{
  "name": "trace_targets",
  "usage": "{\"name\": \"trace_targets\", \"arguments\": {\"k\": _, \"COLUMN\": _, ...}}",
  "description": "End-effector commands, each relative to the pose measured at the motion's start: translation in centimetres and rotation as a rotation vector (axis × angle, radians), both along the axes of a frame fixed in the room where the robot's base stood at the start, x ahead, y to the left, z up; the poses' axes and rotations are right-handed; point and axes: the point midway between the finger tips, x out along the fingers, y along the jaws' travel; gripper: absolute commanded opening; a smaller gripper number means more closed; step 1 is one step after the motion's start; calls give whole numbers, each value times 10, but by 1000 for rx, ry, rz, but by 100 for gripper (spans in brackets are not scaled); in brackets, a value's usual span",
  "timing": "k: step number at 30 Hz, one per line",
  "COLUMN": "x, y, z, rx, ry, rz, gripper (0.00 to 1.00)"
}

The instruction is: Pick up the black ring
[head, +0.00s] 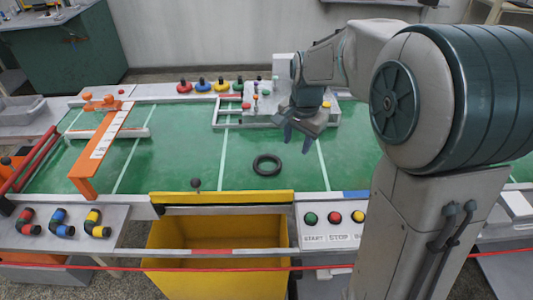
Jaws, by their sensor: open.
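The black ring (267,157) lies flat on the green table top (180,160), right of the middle and fairly near the front edge. Nothing covers it. My gripper (296,138) is above the table, to the upper right of the ring in the head view. Its blue-grey fingers point down and are apart, with nothing seen between them. The ring is outside the fingers. The exact height of the fingertips above the table is hard to tell.
An orange arch (100,145) stands at the left. A grey fixture with small knobs (262,103) is behind my gripper. A yellow bin (215,245) hangs below the front edge; a panel with coloured buttons (332,222) is right of it. Green surface around the ring is clear.

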Motion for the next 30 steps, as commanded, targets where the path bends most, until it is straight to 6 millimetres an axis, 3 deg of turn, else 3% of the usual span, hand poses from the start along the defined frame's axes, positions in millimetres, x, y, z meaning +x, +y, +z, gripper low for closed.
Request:
{"name": "trace_targets", "arguments": {"k": 3, "x": 34, "y": 19, "z": -27, "rx": 8, "ry": 34, "rz": -107, "gripper": 41}}
{"name": "trace_targets", "arguments": {"k": 9, "x": 66, "y": 39, "z": -55, "rx": 14, "ry": 64, "rz": -237, "gripper": 41}}
{"name": "trace_targets", "arguments": {"k": 14, "x": 75, "y": 44, "z": -68, "rx": 15, "ry": 71, "rz": -274, "gripper": 41}}
{"name": "trace_targets", "arguments": {"k": 24, "x": 78, "y": 47, "z": -130, "rx": 14, "ry": 73, "rz": -275, "gripper": 41}}
{"name": "trace_targets", "arguments": {"k": 30, "x": 80, "y": 48, "z": -148, "rx": 15, "ry": 71, "rz": -274, "gripper": 41}}
